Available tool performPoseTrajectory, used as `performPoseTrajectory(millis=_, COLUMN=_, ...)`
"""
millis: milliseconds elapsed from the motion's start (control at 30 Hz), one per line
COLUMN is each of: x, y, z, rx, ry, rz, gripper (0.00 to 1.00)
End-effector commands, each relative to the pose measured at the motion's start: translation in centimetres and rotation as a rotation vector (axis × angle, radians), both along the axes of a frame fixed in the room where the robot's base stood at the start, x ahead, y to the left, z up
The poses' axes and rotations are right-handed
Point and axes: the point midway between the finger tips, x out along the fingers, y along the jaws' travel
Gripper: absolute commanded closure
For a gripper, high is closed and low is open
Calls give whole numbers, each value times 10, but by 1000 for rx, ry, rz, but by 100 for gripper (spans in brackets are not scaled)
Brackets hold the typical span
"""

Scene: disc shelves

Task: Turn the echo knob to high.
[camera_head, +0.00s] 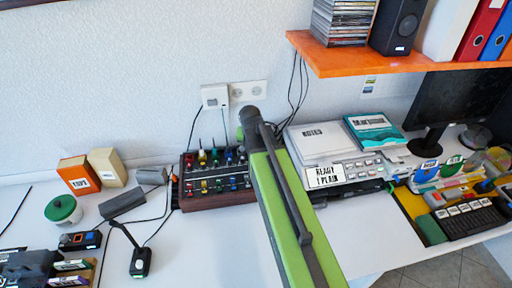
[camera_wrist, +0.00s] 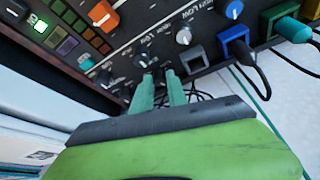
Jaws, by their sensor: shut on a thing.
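The dark mixer panel (camera_head: 215,180) with rows of coloured knobs stands against the wall in the head view, with wooden side trim. In the wrist view its panel (camera_wrist: 128,42) fills the top, with small white lettering too tilted to read surely. My gripper (camera_wrist: 160,77) has its two teal fingers close together at the panel, shut on a small dark knob. That knob is mostly hidden between the fingertips, and I cannot tell its pointer direction or confirm its echo label. In the head view my green arm hides the gripper and the mixer's right end.
Near the fingers are a grey-capped knob (camera_wrist: 184,36), an orange knob (camera_wrist: 103,16) and a blue knob (camera_wrist: 233,10). Plugs with cables (camera_wrist: 240,53) stick out along the panel edge.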

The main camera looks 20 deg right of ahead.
Motion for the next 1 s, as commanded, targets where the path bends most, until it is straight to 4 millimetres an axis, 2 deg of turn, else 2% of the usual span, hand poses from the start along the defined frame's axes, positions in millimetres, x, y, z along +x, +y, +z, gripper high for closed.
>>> performPoseTrajectory(millis=333, x=-1, y=-1, z=0, rx=-2, ry=1, rz=-26, gripper=100)
performPoseTrajectory(millis=367, x=-1, y=-1, z=0, rx=-2, ry=1, rz=-26, gripper=78)
performPoseTrajectory(millis=500, x=0, y=0, z=0, rx=-2, ry=1, rz=-25, gripper=60)
performPoseTrajectory(millis=833, x=0, y=1, z=2, rx=-2, ry=0, rz=-23, gripper=60)
performPoseTrajectory(millis=1000, x=-2, y=3, z=16, rx=-2, ry=0, rz=-23, gripper=60)
